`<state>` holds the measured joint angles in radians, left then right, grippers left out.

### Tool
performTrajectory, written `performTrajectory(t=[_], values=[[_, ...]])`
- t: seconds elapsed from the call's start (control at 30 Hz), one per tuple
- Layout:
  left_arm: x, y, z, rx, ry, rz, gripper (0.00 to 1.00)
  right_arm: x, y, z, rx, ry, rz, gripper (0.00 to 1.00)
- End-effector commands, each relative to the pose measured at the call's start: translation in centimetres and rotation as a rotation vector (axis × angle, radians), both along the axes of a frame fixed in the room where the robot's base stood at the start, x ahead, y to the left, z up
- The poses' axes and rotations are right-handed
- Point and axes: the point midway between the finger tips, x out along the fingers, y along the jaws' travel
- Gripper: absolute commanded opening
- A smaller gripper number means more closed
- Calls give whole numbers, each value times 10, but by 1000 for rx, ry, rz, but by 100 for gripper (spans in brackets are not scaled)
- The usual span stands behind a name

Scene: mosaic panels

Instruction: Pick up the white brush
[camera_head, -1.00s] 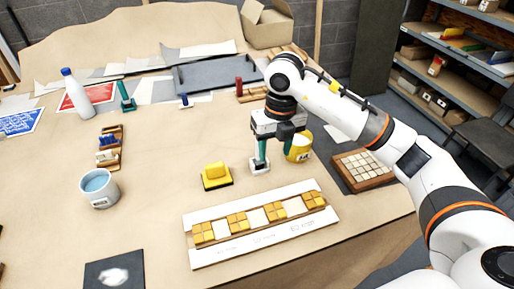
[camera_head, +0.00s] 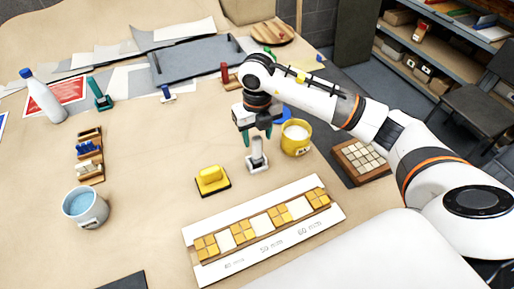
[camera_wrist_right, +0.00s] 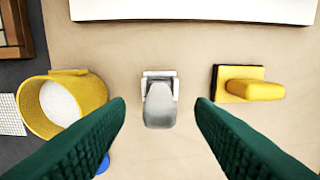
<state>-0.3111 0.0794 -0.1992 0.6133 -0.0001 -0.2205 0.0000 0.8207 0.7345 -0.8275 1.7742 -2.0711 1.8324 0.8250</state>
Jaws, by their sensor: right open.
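The white brush (camera_head: 257,156) stands upright on the table, with a white base and a greyish handle. It also shows in the right wrist view (camera_wrist_right: 159,101), centred in the gap between the fingertips. My right gripper (camera_head: 257,138) is open, with its green fingers pointing down by the top of the brush handle. In the right wrist view my right gripper (camera_wrist_right: 161,108) has one finger on each side of the brush, with clear space between and nothing held. How far down the handle the fingertips reach is hard to tell. My left gripper is not in view.
A yellow cup (camera_head: 296,139) stands close right of the brush, and a yellow-handled block (camera_head: 211,180) lies to its left. A white panel with yellow tiles (camera_head: 237,264) lies in front. A blue-filled bucket (camera_head: 86,208) is farther left. Bare table separates them.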

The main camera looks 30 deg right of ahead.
Motion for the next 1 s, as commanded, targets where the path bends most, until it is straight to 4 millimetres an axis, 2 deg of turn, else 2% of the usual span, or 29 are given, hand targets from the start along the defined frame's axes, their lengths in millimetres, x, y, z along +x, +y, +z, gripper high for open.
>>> performTrajectory(t=[0.17,0.3,0.43,0.73,1.0], values=[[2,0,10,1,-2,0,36,-1,0,-12,0,4,0,49],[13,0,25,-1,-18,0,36,-2,-1,-32,0,6,0,49],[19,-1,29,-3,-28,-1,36,-1,0,-50,1,2,0,49],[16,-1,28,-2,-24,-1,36,0,-1,-57,0,-1,1,49],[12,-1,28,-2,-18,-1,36,0,-1,-57,0,-1,1,5]])
